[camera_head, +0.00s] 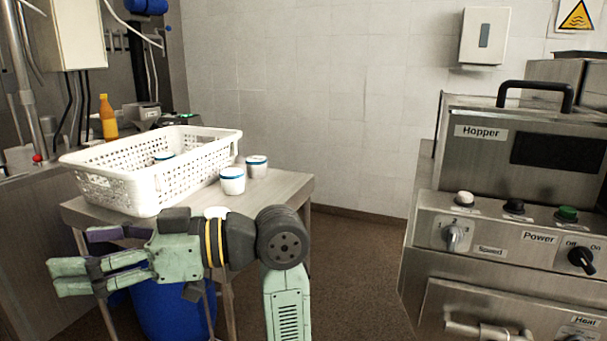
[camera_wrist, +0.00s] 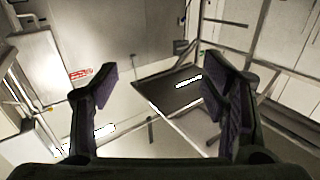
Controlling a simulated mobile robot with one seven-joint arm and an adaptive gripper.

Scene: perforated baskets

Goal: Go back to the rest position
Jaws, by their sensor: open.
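My gripper (camera_head: 88,262) is at the lower left in the head view, pointing left, in front of the small table's near edge. In the wrist view, my gripper (camera_wrist: 160,92) has its two dark fingers wide apart with nothing between them. It is open and empty. My forearm rises from the bottom of the head view and bends left at the wrist. It hides part of the table's front edge.
A white perforated basket (camera_head: 128,190) stands on the table (camera_head: 285,190), with a blue-lidded cup (camera_head: 164,156) inside. Two similar cups (camera_head: 232,182) (camera_head: 257,167) stand right of it. A blue bin (camera_head: 172,315) is below. The hopper machine (camera_head: 480,215) stands right; open floor (camera_head: 355,265) lies between.

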